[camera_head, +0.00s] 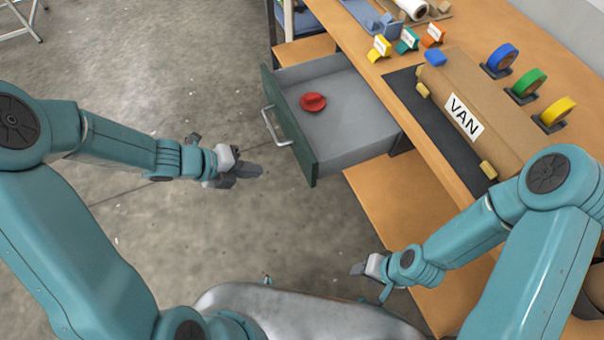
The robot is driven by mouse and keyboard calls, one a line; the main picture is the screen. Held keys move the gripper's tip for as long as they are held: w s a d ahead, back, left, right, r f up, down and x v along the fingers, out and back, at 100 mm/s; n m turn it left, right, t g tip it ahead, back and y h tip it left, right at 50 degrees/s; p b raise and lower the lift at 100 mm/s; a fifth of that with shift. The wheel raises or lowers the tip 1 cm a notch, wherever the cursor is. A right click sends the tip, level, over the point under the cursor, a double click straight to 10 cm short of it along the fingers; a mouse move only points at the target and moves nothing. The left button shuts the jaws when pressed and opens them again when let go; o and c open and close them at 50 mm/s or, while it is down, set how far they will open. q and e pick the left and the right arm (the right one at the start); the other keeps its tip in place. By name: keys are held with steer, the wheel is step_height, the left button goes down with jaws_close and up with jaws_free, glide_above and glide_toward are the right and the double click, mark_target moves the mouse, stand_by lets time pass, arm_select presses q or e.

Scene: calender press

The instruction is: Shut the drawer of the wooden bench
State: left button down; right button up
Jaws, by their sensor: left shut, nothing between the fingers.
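The drawer (345,145) of the wooden bench (460,135) stands pulled out to the left, with its grey inside showing. Its dark green front (292,125) carries a pale bar handle (272,127). A red round object (313,102) lies in the drawer. My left gripper (250,171) is shut and empty, to the left of the drawer front's near end and apart from it. My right gripper (362,269) is at the bottom middle, by the bench's lower shelf; its fingers are small and partly hidden.
A brown box labelled VAN (475,110) lies on a dark mat (418,103). Blue, green and yellow tape rolls (530,82) stand behind it. Small coloured tags (408,42) stand further back. A wooden lower shelf (385,215) juts out below the drawer.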

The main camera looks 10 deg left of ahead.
arm_select(q)
steer(key=b, duration=0.3)
glide_toward(306, 170)
steer(key=x, duration=0.5)
steer(key=shift+s+f, duration=0.1)
steer(key=shift+f, duration=0.2)
steer(key=shift+w+d, duration=0.25)
arm_select(e)
step_height(306, 170, down, 3)
steer(key=shift+a+f, duration=0.1)
steer(key=shift+a, duration=0.05)
arm_select(q)
steer(key=shift+d, duration=0.1)
